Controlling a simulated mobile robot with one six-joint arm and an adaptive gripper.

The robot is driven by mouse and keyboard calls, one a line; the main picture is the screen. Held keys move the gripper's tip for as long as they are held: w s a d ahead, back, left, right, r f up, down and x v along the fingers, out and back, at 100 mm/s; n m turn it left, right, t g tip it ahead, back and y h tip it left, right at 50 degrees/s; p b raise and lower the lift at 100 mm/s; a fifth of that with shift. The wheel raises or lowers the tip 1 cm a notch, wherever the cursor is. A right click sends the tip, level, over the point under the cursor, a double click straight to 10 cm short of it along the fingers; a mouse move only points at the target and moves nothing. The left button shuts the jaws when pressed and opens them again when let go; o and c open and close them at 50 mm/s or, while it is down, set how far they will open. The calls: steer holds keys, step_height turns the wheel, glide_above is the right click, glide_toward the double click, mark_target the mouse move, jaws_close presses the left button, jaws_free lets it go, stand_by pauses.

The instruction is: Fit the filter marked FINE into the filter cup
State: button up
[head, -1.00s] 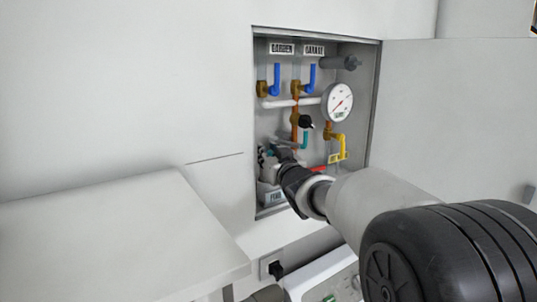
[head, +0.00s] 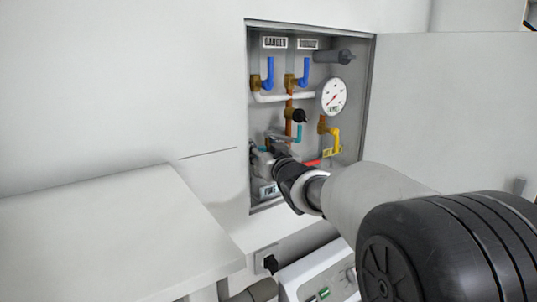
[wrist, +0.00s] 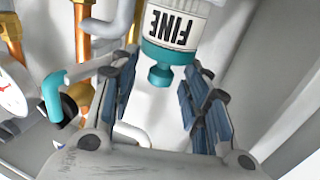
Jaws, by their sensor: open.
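The filter marked FINE (wrist: 175,30) is at the top of the wrist view, white with a teal band and a teal knob pointing toward my gripper. Its lettering appears upside down there. My gripper (wrist: 157,92) is open, one finger on each side of the space in front of the knob, with nothing between the fingertips. I cannot make out the filter cup with certainty in either view.
The open cabinet (head: 350,60) holds blue-handled valves (head: 269,72), a white gauge (head: 334,96), copper and teal pipes, and a yellow handle (head: 335,139). Its side walls are close to my gripper. A white counter (head: 100,230) stands at left, a white appliance (head: 315,275) below.

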steer(key=v, duration=1.1)
steer(key=s+d+f+m+g+h+b, duration=0.25)
steer(key=s+d+f+b, duration=0.25)
steer(key=s+f, duration=0.35)
steer(key=s+d+f+m+g+h+b, duration=0.1)
steer(key=s+d+f+g+h+b, duration=0.2)
steer(key=s+d+f+b, duration=0.35)
steer(key=s+f+g+b, duration=0.5)
steer(key=s+f+g, duration=0.2)
steer(key=s+f, duration=1.4)
steer(key=shift+s+a+f+b, duration=0.2)
steer(key=shift+s+f+b, duration=0.15)
steer(key=shift+s, duration=0.85)
steer(key=shift+c, duration=0.4)
